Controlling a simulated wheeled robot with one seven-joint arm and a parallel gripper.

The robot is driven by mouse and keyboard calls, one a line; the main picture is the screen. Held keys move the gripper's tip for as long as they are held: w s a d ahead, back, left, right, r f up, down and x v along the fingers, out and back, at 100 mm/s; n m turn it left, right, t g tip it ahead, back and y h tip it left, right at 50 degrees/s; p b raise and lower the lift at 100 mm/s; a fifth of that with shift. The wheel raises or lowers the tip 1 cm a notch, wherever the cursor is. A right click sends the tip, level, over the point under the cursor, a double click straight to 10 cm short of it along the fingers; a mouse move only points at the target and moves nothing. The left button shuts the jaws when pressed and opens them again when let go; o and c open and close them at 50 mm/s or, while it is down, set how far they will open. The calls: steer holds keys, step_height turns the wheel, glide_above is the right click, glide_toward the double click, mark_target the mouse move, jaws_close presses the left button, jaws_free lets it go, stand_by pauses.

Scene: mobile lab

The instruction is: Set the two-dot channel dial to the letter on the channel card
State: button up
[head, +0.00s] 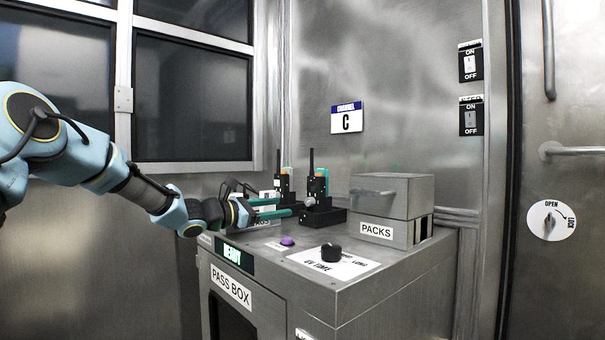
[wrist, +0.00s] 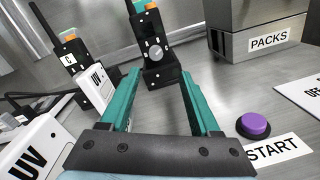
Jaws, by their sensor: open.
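The channel card (head: 347,118) on the back wall reads C. Two black radios with antennas stand on the pass box top. The right radio (head: 317,188) has a grey round dial on its front, clearer in the wrist view (wrist: 156,51); I cannot make out its dots or letters.
A purple START button (wrist: 253,125) lies right of my gripper. A black UV TIME knob (head: 331,252) sits near the pass box front. A grey PACKS box (head: 393,195) stands right of the radios. A white UV-marked block (wrist: 32,150) is near on the left.

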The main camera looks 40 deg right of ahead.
mark_target(307, 202)
steer(key=n+p, duration=0.1)
steer(key=r+n+p, duration=0.1)
steer(key=n+p, duration=0.1)
steer(key=p, duration=0.1)
steer(key=shift+a+r+n+t, duration=0.15)
steer(key=shift+a+n+t, duration=0.1)
steer(key=shift+n+t, duration=0.05)
steer(key=shift+a+f+n+t+p, duration=0.15)
steer(key=shift+f+n+p, duration=0.05)
steer(key=shift+n+p, duration=0.4)
steer(key=shift+a+f+n+t+p, duration=0.1)
steer(key=shift+f+n+t+p, duration=0.1)
steer(key=shift+n+p, duration=0.35)
steer(key=shift+d, duration=0.15)
steer(key=d, duration=1)
steer(key=shift+s+d+f, duration=0.1)
steer(key=shift+s+d, duration=0.1)
steer(key=shift+c, duration=0.2)
jaws_close()
